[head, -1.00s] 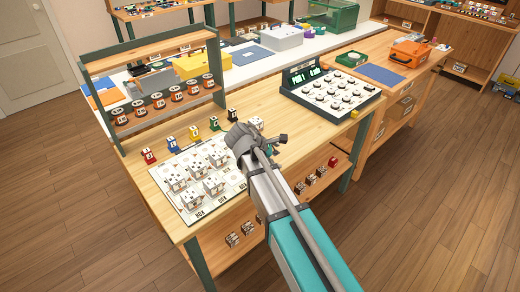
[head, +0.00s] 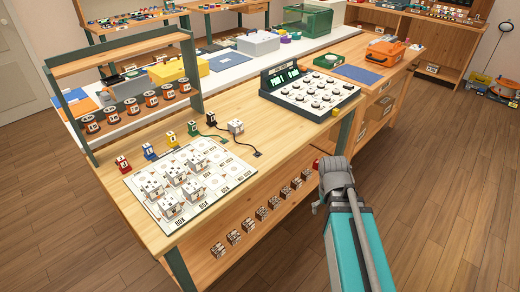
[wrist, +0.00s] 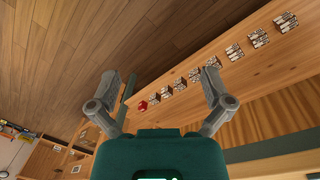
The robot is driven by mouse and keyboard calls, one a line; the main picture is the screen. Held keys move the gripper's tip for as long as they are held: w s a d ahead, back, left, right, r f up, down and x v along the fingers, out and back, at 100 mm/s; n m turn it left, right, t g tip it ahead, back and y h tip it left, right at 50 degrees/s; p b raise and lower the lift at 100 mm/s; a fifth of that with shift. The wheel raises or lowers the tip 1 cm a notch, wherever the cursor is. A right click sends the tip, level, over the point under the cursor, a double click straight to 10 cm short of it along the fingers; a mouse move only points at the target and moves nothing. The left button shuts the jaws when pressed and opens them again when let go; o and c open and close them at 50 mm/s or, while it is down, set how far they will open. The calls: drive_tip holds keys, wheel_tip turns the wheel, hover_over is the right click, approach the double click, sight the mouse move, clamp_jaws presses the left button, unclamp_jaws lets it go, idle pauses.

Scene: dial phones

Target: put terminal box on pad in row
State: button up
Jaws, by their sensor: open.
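A white board with printed pads (head: 215,205) lies on the wooden bench, with several white boxes (head: 172,207) standing in rows on its left part. Pads on its right part look bare. Another white box (head: 236,127) stands on the bench behind the board, near black cords. Several small brown-and-white boxes (head: 261,214) line the lower shelf; they also show in the wrist view (wrist: 234,51). I cannot tell which are terminal boxes. My gripper (wrist: 160,82) is open and empty, off the bench's front right side and facing the shelf. Its fingertips are mostly hidden in the head view.
Red, blue, yellow and green blocks (head: 148,151) line the board's back edge. A rack of round spools (head: 135,110) stands at the back left. A dial console (head: 308,90) occupies the bench's far right.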

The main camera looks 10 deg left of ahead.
drive_tip(key=shift+s+d+f+m+y, duration=0.25)
drive_tip(key=shift+s+d+m, duration=0.15)
drive_tip(key=shift+m, duration=0.1)
drive_tip(key=shift+s+d+f+m+y, duration=0.15)
drive_tip(key=shift+s+d+m+y, duration=0.15)
drive_tip(key=shift+s+m, duration=0.15)
